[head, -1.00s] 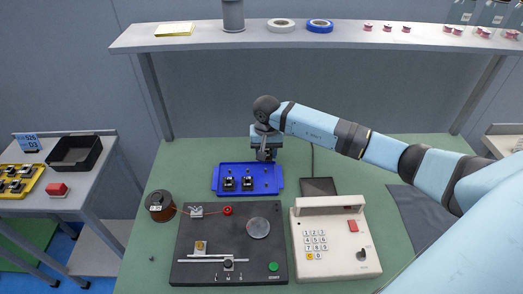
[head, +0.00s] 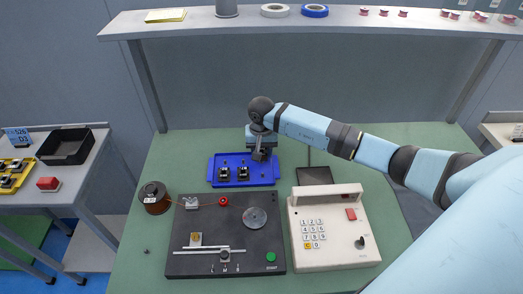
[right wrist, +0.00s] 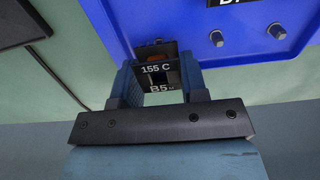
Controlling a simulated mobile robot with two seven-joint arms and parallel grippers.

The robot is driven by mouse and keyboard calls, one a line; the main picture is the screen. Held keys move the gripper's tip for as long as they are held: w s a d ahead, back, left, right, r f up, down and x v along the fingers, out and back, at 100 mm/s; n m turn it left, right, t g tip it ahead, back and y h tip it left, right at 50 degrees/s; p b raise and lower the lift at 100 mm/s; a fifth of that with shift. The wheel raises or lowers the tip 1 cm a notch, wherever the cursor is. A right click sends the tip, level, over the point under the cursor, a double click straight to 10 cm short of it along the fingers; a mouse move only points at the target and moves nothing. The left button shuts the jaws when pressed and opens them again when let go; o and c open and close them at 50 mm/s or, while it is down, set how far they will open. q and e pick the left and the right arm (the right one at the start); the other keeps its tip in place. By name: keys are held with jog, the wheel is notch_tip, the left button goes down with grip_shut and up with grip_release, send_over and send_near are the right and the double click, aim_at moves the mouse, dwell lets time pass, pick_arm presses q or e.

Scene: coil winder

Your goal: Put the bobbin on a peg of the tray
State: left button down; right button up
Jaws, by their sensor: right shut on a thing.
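The blue tray (head: 214,183) lies on the green bench top, and two dark bobbins stand on its left and middle part (head: 224,173). My right gripper (head: 262,155) is over the tray's back right part in the head view. In the right wrist view my right gripper (right wrist: 158,88) is shut on a dark bobbin (right wrist: 157,70) marked "155 C", held between its two blue fingers. The tray (right wrist: 185,18) also shows there, with two bare pegs (right wrist: 216,38) to the right of the held bobbin. Whether the held bobbin touches the tray I cannot tell. My left gripper is not in view.
A black winding machine (head: 190,262) and a white keypad unit (head: 330,243) stand in front of the tray. A copper wire spool (head: 155,198) is at the left. A dark flat pad (head: 314,175) lies right of the tray. A shelf (head: 180,28) spans the back.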

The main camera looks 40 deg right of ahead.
jog(key=shift+f, duration=0.15)
jog(key=shift+f+b, duration=0.4)
jog(key=shift+b, duration=0.05)
jog(key=shift+f+b, duration=0.55)
jog(key=shift+f, duration=0.05)
jog(key=o, duration=1)
jog(key=shift+r, duration=0.1)
jog(key=shift+r, duration=0.25)
notch_tip(320, 180, up, 13)
jog(key=shift+r, duration=0.15)
